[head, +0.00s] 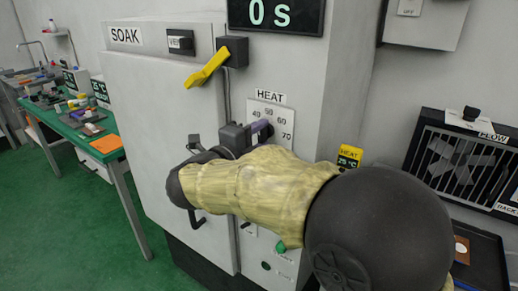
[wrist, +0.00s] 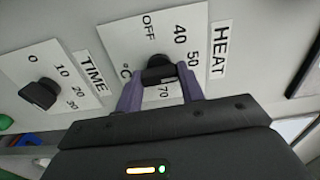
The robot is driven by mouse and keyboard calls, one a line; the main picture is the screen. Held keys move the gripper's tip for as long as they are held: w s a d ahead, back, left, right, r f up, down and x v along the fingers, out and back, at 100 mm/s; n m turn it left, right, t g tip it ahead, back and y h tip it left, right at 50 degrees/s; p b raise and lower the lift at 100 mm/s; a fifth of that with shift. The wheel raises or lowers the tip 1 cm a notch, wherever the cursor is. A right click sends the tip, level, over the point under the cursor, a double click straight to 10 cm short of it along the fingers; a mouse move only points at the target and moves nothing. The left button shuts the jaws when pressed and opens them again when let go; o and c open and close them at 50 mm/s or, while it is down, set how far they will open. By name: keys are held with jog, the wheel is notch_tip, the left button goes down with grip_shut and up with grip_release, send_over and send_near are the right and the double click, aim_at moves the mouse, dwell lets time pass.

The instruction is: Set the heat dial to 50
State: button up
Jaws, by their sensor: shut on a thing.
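The heat dial (wrist: 158,72) is a black knob on a white plate (wrist: 128,37) marked OFF, 40, 50 and 70, with a HEAT label beside it. In the wrist view the purple fingers of my gripper (wrist: 160,88) are shut on the knob, one on each side. In the head view my gripper (head: 260,130) reaches the HEAT plate (head: 284,112) on the cabinet front and hides the knob. I cannot tell exactly which mark the knob points at.
A yellow lever (head: 207,68) on a black mount stands out above and left of the dial. The TIME dial (wrist: 42,94) is beside it in the wrist view. The SOAK door (head: 165,120) is left, a barred FLOW panel (head: 460,155) right. A green bench (head: 90,135) stands far left.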

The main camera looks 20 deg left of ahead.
jog(key=shift+f, duration=0.1)
dwell(0.4)
jog(key=o, duration=1)
jog(key=shift+s, duration=0.1)
jog(key=b+v, duration=0.1)
jog(key=v, duration=1.6)
jog(key=shift+s, duration=0.15)
jog(key=shift+a, duration=0.1)
